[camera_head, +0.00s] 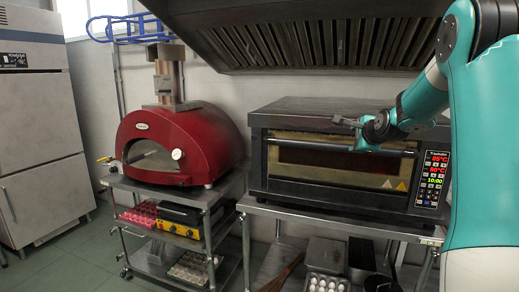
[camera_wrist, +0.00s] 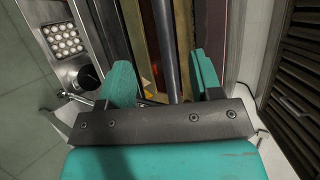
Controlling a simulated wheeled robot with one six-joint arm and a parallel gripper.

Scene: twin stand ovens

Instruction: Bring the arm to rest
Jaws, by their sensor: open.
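My teal arm comes in from the right in the head view. My gripper (camera_head: 346,122) is in front of the upper front of the black deck oven (camera_head: 330,112). In the wrist view my gripper (camera_wrist: 160,70) is open, its two teal fingers apart with nothing clamped between them. The oven's handle bar (camera_wrist: 164,45) runs through the gap in that view, but I cannot tell whether it lies between the fingers or beyond them. The oven door (camera_head: 325,165) looks shut.
A red pizza oven (camera_head: 180,145) stands on a wheeled cart at left. A range hood (camera_head: 310,40) hangs above. The oven's steel stand (camera_head: 340,222) holds a tray of eggs (camera_head: 328,283) below; the eggs also show in the wrist view (camera_wrist: 64,38). A control panel (camera_head: 432,178) glows beside the door.

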